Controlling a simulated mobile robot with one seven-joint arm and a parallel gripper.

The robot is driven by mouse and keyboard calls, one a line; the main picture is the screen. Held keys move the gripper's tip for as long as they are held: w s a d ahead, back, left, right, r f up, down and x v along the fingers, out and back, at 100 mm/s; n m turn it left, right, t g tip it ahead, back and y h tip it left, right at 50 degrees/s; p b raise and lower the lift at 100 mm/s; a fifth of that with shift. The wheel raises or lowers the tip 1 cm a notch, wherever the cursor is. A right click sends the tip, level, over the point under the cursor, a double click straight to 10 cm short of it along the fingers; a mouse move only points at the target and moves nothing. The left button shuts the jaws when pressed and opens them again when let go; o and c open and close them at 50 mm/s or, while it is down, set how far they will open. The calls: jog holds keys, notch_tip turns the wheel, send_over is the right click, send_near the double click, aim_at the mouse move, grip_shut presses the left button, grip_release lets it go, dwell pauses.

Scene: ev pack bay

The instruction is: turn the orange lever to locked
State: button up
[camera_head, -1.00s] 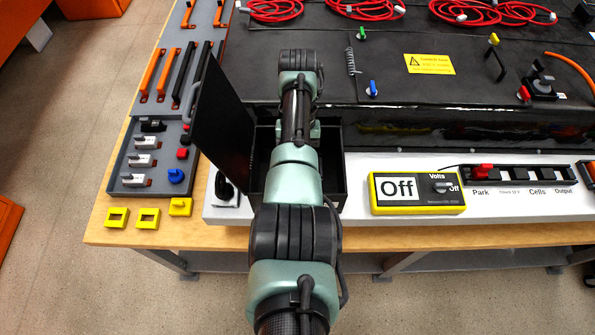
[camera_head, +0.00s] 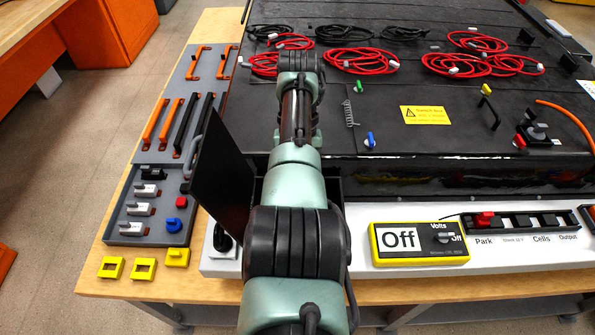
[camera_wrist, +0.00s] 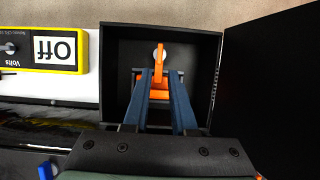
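The orange lever (camera_wrist: 160,57) is in the wrist view, inside an open black box (camera_wrist: 209,34). In the head view my arm hides the gripper and lever.
The box's dark lid (camera_head: 222,175) stands open beside my arm. A yellow meter reading Off (camera_head: 420,243) lies to the right. A grey tool tray (camera_head: 155,232) lies to the left. The black pack with red cables (camera_head: 362,61) is behind.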

jog(key=shift+b+v, duration=1.2)
jog(key=shift+v, duration=1)
